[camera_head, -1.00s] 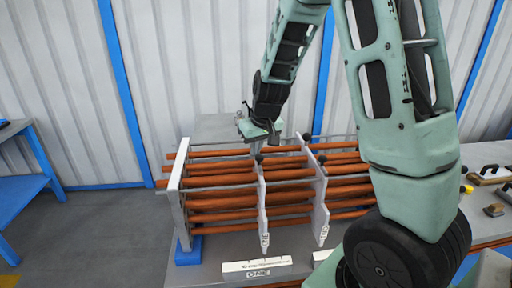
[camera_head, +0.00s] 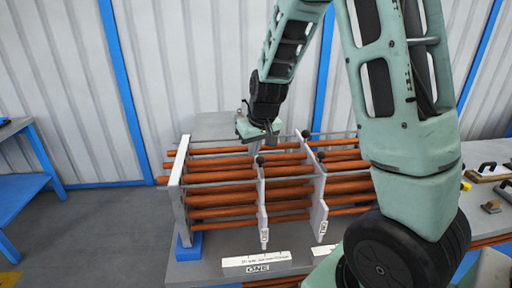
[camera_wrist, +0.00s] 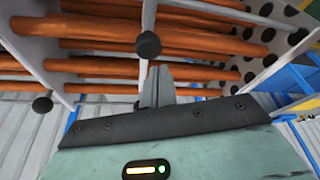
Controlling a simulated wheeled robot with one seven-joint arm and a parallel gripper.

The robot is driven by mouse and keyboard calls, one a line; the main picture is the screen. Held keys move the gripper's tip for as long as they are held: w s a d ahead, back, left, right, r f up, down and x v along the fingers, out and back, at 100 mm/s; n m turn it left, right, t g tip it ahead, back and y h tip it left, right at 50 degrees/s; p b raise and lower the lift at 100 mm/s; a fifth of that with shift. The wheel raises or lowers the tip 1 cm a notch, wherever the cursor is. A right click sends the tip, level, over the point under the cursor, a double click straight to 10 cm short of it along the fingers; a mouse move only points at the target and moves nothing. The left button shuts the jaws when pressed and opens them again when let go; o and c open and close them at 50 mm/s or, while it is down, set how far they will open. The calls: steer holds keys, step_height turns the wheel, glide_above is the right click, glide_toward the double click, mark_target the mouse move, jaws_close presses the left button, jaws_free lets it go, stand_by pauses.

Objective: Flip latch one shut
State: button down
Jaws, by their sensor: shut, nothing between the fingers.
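A bundle of orange rods (camera_head: 220,200) runs through upright white plates on a grey bench. A white plate (camera_head: 262,205) with a black knob (camera_head: 259,160) at its top stands behind the ONE label (camera_head: 258,267); I take it for latch one. A similar plate (camera_head: 318,200) with a black knob stands to its right. My gripper (camera_head: 257,148) is just above and behind the first plate's knob, fingers shut and empty. In the wrist view the shut fingertips (camera_wrist: 158,72) are close beside a black knob (camera_wrist: 148,45); contact cannot be told.
An end plate (camera_head: 179,195) closes the rods' left side. Another black knob (camera_wrist: 42,104) shows in the wrist view. Tools with handles (camera_head: 490,172) lie on a bench at right. A blue table (camera_head: 22,185) stands at far left.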

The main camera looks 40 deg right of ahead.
step_height(320, 180, up, 10)
steer(key=shift+s+f+b, duration=0.15)
steer(key=shift+s+b, duration=0.3)
steer(key=shift+a, duration=0.1)
stand_by(0.4)
steer(key=s+a+f+n+g+y, duration=0.1)
steer(key=s+a+n, duration=0.15)
steer(key=a, duration=0.45)
steer(key=s+a+f+n, duration=0.1)
steer(key=s+a, duration=0.2)
steer(key=a, duration=0.3)
steer(key=s+a+f+n+g+y, duration=0.1)
steer(key=s+a+f+n, duration=0.15)
steer(key=a, duration=0.45)
steer(key=s+a+f+n+g, duration=0.1)
steer(key=s+a, duration=0.3)
steer(key=s, duration=0.4)
steer(key=s+a+f+n, duration=0.2)
steer(key=s+a, duration=0.3)
steer(key=s, duration=0.3)
steer(key=shift+n+g+h, duration=0.3)
steer(key=shift+n+g, duration=0.1)
steer(key=shift+n, duration=0.2)
